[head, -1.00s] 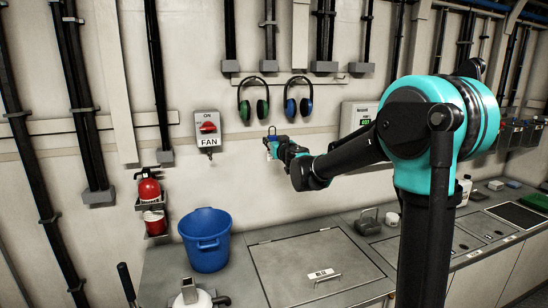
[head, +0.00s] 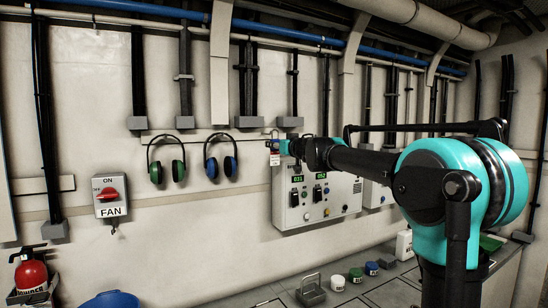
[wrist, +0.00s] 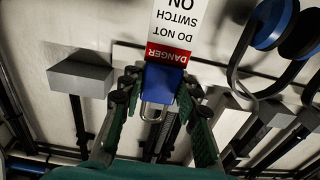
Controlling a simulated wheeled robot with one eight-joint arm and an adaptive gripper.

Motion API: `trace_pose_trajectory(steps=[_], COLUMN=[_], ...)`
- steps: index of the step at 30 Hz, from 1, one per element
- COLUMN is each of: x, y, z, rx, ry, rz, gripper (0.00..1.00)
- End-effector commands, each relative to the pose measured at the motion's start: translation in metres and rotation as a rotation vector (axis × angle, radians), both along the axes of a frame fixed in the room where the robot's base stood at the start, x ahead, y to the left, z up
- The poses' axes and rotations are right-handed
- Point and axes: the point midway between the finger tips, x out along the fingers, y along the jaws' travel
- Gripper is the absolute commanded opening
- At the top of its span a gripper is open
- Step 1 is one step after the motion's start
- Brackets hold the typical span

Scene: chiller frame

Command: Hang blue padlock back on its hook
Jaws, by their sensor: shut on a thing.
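The blue padlock (wrist: 160,84) sits between the fingertips of my gripper (wrist: 162,78) in the wrist view, its metal shackle (wrist: 151,113) visible. A white and red DANGER tag (wrist: 172,28) is with the padlock. In the head view my gripper (head: 284,147) is to the right of the blue earmuffs, near the wall rail's height. The padlock is tiny there and the tag (head: 275,159) hangs below it. I cannot clearly make out the padlock's hook.
Blue earmuffs (head: 229,166) and green earmuffs (head: 178,170) hang from the wall rail (head: 205,134). A control panel (head: 318,199) is just below and right of my gripper. The FAN switch box (head: 110,196) is at left. Conduits with grey end boxes (head: 248,122) run above.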

Motion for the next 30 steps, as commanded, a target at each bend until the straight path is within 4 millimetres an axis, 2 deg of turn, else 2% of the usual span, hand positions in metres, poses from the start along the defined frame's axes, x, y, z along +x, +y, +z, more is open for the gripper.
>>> trace_pose_trajectory(steps=[8,30], x=[0.002,0.034], y=[0.002,0.024], z=[0.007,0.003], rx=[0.0,0.0], ry=[0.0,0.0], rz=[0.007,0.006], gripper=[0.0,0.0])
